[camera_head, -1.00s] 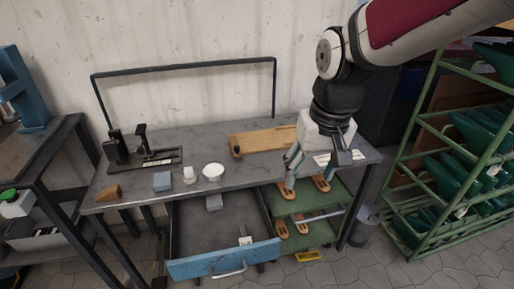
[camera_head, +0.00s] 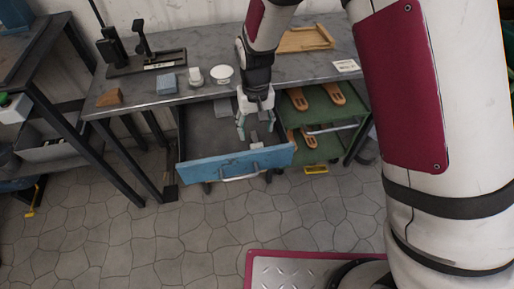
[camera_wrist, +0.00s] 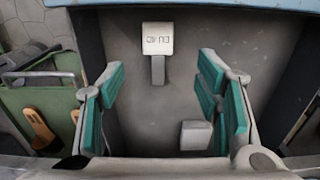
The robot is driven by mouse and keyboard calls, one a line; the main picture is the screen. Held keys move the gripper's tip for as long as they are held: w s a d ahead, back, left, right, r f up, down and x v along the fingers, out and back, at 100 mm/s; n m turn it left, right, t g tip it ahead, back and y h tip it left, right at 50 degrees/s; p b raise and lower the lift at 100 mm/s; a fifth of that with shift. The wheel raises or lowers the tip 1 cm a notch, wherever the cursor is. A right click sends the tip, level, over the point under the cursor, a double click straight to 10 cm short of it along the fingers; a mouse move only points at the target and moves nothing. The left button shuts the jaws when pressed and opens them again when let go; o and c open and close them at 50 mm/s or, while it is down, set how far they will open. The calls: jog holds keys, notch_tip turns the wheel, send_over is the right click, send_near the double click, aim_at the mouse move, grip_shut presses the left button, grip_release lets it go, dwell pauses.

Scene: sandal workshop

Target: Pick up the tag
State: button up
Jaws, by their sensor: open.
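The tag (camera_wrist: 157,38) is a pale rectangle marked "EU 40" with a grey strip (camera_wrist: 158,70) at its lower end. It lies on the floor of the open blue-fronted drawer (camera_head: 222,168), near the drawer front. In the head view the tag (camera_head: 256,145) shows just below my gripper (camera_head: 254,131). My gripper is open and empty, pointing down over the drawer. In the wrist view the tag lies ahead of the gap between the green fingers (camera_wrist: 160,88), with the strip's end nearer the gap. I see no contact.
A small grey block (camera_wrist: 195,136) also lies in the drawer, near the right finger. The workbench (camera_head: 300,68) above holds a white dish (camera_head: 221,73), small blocks and a wooden board. Green trays (camera_head: 318,100) with sandal soles are at right.

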aim_at(257, 146)
notch_tip(257, 146, down, 3)
jog(key=shift+r, duration=0.1)
jog(key=shift+s+d+f+b, duration=0.15)
jog(key=shift+f+b, duration=0.1)
jog(key=shift+f, duration=0.65)
jog(key=shift+s+f+b, duration=0.15)
jog(key=shift+f+b, duration=0.05)
jog(key=shift+f, duration=0.65)
jog(key=shift+s+d+f+b, duration=0.15)
jog(key=shift+f+b, duration=0.1)
jog(key=shift+f, duration=0.65)
jog(key=shift+c, duration=0.3)
jog(key=c, duration=1.1)
